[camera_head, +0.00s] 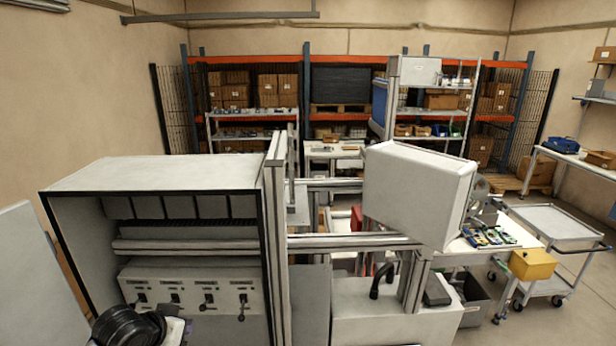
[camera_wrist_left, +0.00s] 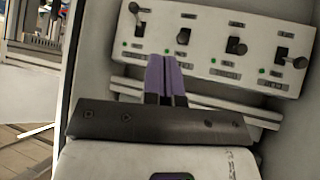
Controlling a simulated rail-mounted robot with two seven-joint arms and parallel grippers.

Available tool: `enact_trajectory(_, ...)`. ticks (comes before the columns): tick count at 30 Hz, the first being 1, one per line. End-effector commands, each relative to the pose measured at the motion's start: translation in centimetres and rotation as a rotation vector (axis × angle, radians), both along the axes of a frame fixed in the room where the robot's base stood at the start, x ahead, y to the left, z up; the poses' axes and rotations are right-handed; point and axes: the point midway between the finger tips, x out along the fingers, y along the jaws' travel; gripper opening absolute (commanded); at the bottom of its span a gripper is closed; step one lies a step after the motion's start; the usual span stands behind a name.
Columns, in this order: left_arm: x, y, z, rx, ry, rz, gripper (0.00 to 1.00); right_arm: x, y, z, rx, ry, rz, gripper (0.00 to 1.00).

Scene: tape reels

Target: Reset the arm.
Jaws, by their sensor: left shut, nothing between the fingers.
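My left gripper (camera_head: 188,327) is low at the left in the head view, in front of the open-fronted grey cabinet (camera_head: 150,172). In the left wrist view, its purple fingers (camera_wrist_left: 166,78) are together, with nothing between them. They point toward a white control panel (camera_wrist_left: 215,28) with several dark lever switches and small green lights. The fingertips overlap the panel's lower edge in that view; I cannot tell how far apart they are. The panel also shows in the head view (camera_head: 190,283). My right gripper is not in view.
A metal frame post (camera_head: 275,240) stands at the cabinet's right side. A large white box (camera_head: 415,190) is right of it. A grey cart (camera_head: 556,222) and a yellow box (camera_head: 532,264) are farther right. Orange-beamed shelving (camera_head: 350,59) with cartons lines the back.

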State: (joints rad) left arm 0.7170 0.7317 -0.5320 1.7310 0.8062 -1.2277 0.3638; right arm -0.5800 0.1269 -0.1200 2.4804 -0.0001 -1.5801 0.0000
Motion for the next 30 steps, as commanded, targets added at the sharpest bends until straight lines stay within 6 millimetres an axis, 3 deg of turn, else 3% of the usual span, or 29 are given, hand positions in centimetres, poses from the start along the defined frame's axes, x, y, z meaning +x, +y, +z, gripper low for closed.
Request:
enact_trajectory(2, -0.4, 0.7, 0.4, 0.150, -0.024, -0.038, 0.00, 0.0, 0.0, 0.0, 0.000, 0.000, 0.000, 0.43)
enact_trajectory(6, -1.5, 1.0, 4.2, 0.384, -0.133, -0.080, 0.00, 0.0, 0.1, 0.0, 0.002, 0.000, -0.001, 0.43)
enact_trajectory(9, -2.5, 0.0, 7.7, 0.488, -0.233, -0.087, 0.00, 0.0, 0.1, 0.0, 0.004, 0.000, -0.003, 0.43)
enact_trajectory(13, -4.9, -1.8, 9.3, 0.558, -0.314, -0.083, 0.00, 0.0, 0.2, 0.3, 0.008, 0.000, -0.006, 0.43)
enact_trajectory(20, -10.0, -4.0, 6.8, 0.542, -0.328, -0.048, 0.00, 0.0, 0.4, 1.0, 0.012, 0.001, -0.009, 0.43)
enact_trajectory(26, -16.0, -5.4, 1.8, 0.442, -0.246, 0.000, 0.00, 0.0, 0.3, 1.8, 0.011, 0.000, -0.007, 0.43)
enact_trajectory(30, -21.1, -6.1, -2.6, 0.358, -0.132, 0.026, 0.00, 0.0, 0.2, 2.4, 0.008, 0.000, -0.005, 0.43)
